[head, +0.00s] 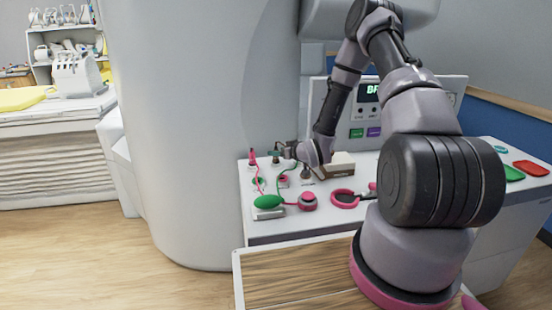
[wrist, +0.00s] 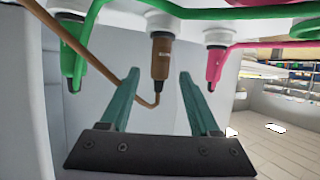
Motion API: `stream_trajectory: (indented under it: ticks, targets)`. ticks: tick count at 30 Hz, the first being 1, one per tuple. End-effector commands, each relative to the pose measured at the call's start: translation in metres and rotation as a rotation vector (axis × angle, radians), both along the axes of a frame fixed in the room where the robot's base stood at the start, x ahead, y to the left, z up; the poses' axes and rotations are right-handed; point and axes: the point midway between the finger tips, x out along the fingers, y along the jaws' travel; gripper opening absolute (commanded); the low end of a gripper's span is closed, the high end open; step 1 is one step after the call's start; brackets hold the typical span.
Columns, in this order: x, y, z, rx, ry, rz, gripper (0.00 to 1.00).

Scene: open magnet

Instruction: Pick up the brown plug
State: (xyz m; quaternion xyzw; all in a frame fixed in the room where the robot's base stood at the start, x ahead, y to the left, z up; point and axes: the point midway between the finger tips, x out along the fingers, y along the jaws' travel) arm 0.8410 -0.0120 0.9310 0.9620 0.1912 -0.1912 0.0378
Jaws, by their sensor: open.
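The brown plug (wrist: 160,58) shows in the wrist view, pointing down in the picture below a white socket collar. A thin brown cord runs near it. My gripper (wrist: 160,80) is open, with its two teal fingers on either side of the plug's lower end. A gap shows on each side, and I see no grip on it. In the head view my gripper (head: 280,152) is low over the back left of the white counter (head: 300,228). I cannot make out the brown plug there.
In the wrist view a green plug (wrist: 72,52) is left of the brown one and a pink plug (wrist: 215,62) right, both close to the fingers. In the head view a green bulb (head: 268,202), a pink knob (head: 308,200) and cords lie in front. A large white column (head: 200,150) stands left.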

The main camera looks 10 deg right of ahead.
Motion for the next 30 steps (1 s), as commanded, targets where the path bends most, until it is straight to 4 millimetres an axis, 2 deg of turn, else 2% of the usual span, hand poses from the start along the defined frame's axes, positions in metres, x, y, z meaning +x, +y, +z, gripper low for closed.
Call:
stream_trajectory:
  ticks: [5, 13, 22, 27, 30]
  targets:
    - [0.012, 0.005, -0.007, 0.000, -0.001, 0.001, 0.63]
    - [0.043, 0.017, -0.023, -0.001, 0.000, 0.000, 0.63]
    - [0.047, 0.018, -0.024, 0.000, 0.000, 0.000, 0.63]
    - [0.047, 0.018, -0.024, 0.000, 0.000, 0.000, 0.00]
    - [0.047, 0.018, -0.024, 0.000, 0.000, 0.000, 0.00]
